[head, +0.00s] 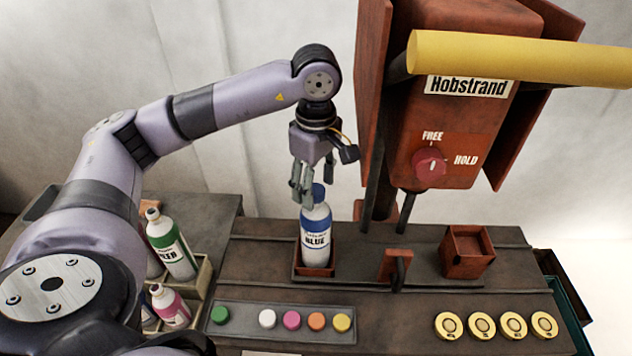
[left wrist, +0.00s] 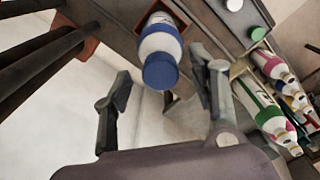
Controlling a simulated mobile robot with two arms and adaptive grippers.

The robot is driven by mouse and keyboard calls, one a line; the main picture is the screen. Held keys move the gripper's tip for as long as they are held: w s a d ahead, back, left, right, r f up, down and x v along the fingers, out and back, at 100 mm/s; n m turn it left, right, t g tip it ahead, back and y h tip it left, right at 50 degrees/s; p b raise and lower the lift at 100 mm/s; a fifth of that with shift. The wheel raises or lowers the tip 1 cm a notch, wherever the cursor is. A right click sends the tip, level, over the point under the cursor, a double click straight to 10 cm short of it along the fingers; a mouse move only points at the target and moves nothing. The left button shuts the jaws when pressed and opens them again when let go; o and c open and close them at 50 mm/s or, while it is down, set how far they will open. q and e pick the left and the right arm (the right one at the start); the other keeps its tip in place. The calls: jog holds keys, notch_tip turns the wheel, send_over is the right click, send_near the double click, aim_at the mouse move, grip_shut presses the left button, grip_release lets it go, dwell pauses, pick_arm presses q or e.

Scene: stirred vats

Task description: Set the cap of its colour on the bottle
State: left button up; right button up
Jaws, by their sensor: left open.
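The bottle labelled BLUE (head: 316,248) stands upright in a red-brown holder (head: 315,271) on the bench. A blue cap (head: 319,193) sits on its top and looks level. My left gripper (head: 305,190) is at the cap's height, overlapping it in the head view, with its fingers pointing down. In the left wrist view the blue cap (left wrist: 160,71) shows in the gap between the two spread fingers (left wrist: 165,88), with space on both sides. The bottle (left wrist: 160,42) lies beyond it. Nothing is held. My right gripper is not in view.
A cap tray (head: 340,336) holds green, white, pink, orange and yellow caps, with an empty gap after green. A crate of bottles (head: 205,275) stands left. The Hobstrand machine (head: 450,110) rises behind; an open red box (head: 468,252) and several yellow discs (head: 481,326) are right.

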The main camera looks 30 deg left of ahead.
pick_arm(q)
jog(key=shift+r, duration=0.1)
notch_tip(320, 180, up, 12)
dwell(0.5)
